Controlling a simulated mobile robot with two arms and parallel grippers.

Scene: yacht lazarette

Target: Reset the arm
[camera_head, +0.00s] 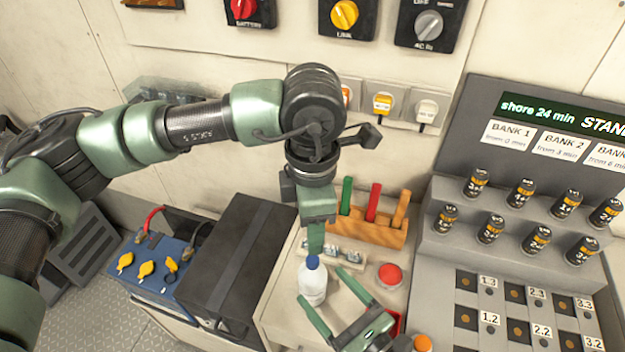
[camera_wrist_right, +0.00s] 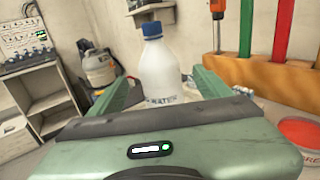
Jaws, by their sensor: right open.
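My left arm reaches in from the left and bends down at the wrist. Its gripper (camera_head: 316,238) points down, just above the bottle's cap in the picture; its jaws are seen edge-on. My right gripper (camera_head: 323,284) is low in the head view, its two green fingers spread apart. A white water bottle (camera_head: 313,284) with a blue cap stands upright on the cream worktop, at the opening between these fingers. In the right wrist view the bottle (camera_wrist_right: 160,75) shows upright between the open fingers, and I see no grip on it.
A wooden block (camera_head: 372,232) with green, red and orange handles stands behind. A red round-topped object (camera_head: 389,275) is right of the bottle. A dark box (camera_head: 232,262) and blue battery (camera_head: 150,270) are left. A grey rack (camera_head: 520,250) with several dark cells fills the right.

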